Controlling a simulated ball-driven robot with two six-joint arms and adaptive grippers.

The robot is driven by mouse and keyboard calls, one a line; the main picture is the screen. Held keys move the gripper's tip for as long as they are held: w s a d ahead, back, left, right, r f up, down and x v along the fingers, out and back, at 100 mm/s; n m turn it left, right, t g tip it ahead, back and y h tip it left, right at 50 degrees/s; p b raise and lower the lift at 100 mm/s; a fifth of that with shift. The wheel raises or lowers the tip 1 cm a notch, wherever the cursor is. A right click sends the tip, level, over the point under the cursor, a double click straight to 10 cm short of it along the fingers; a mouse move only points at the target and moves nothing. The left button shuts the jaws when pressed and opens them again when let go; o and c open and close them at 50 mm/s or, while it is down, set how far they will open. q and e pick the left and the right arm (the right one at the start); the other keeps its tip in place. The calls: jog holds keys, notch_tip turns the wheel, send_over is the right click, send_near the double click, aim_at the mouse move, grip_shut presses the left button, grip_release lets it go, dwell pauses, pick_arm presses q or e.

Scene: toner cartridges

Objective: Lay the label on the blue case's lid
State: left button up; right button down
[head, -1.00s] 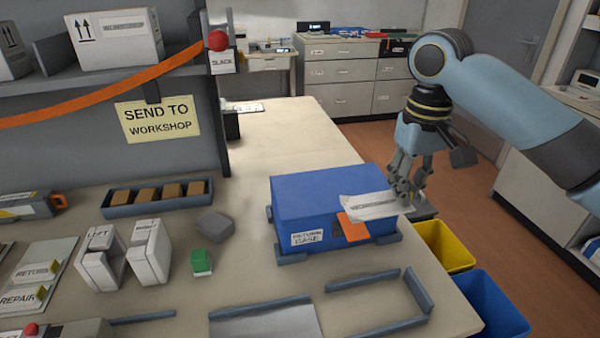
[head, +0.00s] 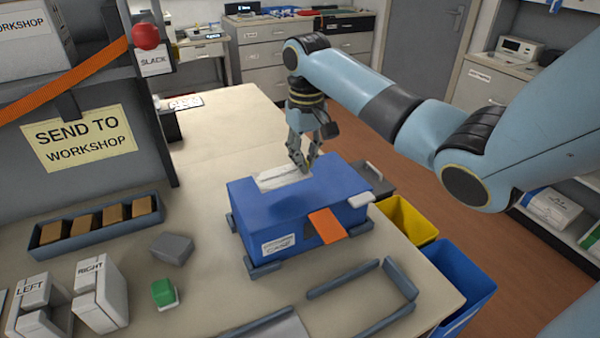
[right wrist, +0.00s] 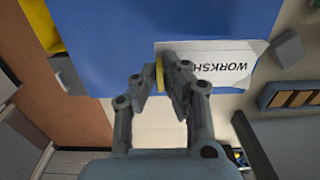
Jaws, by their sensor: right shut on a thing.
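The blue case (head: 255,215) stands on the bench, its lid (head: 325,190) facing up. The label (head: 283,178) is a white sheet at the lid's far edge; the right wrist view shows it printed "WORKSHOP" (right wrist: 222,68). My right gripper (head: 304,168) is shut on the label, pointing down over the lid's far side. In the right wrist view its fingers (right wrist: 168,80) pinch the label's end beside a narrow yellow strip. I cannot tell whether the label touches the lid. My left gripper is not in view.
An orange tab (head: 327,225) hangs over the case's front. Grey corner guards (head: 265,266) surround its foot. A yellow bin (head: 405,220) and a blue bin (head: 455,275) stand off the bench's right edge. A green block (head: 163,292) and a grey block (head: 172,248) lie left.

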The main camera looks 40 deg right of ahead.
aim_at(302, 184)
jog(key=shift+w+d+f, duration=0.1)
jog(key=shift+w+f, duration=0.35)
jog(key=shift+w, duration=0.2)
jog(key=shift+f, duration=2)
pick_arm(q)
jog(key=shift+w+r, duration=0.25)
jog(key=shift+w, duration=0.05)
pick_arm(e)
jog(key=c, duration=1.5)
grip_release()
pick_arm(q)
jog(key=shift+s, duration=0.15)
pick_arm(e)
jog(key=shift+o, duration=0.2)
jog(key=shift+r, duration=0.1)
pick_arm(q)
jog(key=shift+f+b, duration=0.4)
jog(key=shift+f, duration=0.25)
pick_arm(e)
notch_tip(302, 184, up, 12)
